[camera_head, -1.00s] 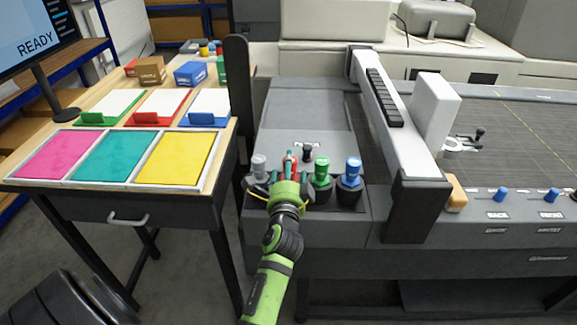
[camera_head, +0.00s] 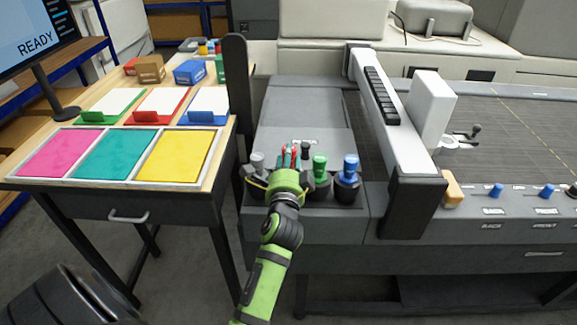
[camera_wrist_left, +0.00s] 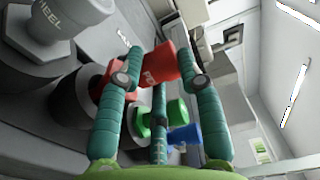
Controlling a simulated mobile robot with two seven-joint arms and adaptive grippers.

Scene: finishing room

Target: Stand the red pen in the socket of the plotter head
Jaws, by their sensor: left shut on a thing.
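My left gripper (camera_head: 289,156) is at the row of tools on the plotter's front left, its teal fingers shut on the red pen (camera_head: 293,155). In the left wrist view, the red pen (camera_wrist_left: 160,63) shows a printed cap between the fingertips (camera_wrist_left: 158,82). Its lower part is near a dark holder; I cannot tell whether it is lifted out. The plotter head is the white block (camera_head: 431,108) on the right. Its white ring-shaped socket (camera_head: 450,142) sticks out on the right side and looks empty, with a dark lever beside it. My right gripper is not seen.
A grey tool (camera_head: 257,161) stands left of the gripper. The green pen (camera_head: 319,166) and blue pen (camera_head: 347,168) stand close on its right. The gantry beam (camera_head: 390,120) lies between the tools and the head.

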